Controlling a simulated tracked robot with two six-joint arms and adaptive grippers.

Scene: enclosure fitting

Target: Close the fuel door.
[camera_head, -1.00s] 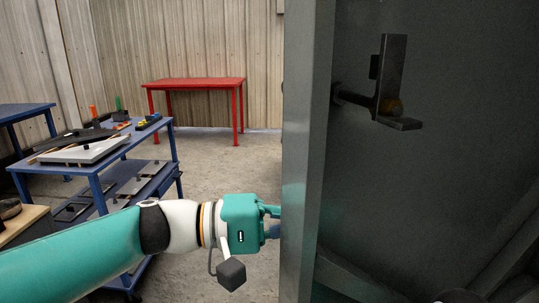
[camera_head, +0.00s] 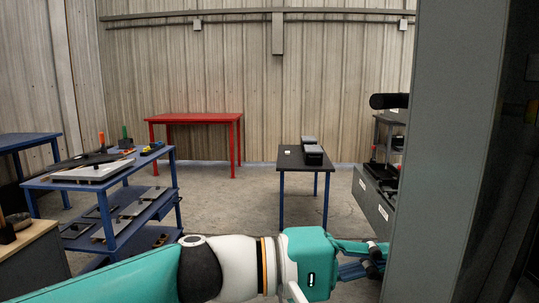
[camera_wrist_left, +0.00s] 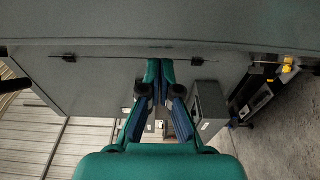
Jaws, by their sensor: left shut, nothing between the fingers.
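The fuel door (camera_head: 440,150) is a large grey upright panel at the right of the head view, seen nearly edge-on. My left gripper (camera_head: 380,258) comes in from the left, with its fingertips at the door's near edge. Whether they touch it I cannot tell. In the left wrist view the fingers (camera_wrist_left: 160,68) come together at the tips, shut with nothing between them, in front of a broad grey panel (camera_wrist_left: 95,88) with small dark hinge-like fittings. The door's latch side and the opening behind it are hidden. My right gripper is not in view.
A blue workbench (camera_head: 110,185) with plates and tools stands at the left. A red table (camera_head: 195,117) and a small dark-topped table (camera_head: 290,160) stand behind. A grey cabinet with equipment (camera_head: 375,200) sits just beyond the door edge. The middle floor is clear.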

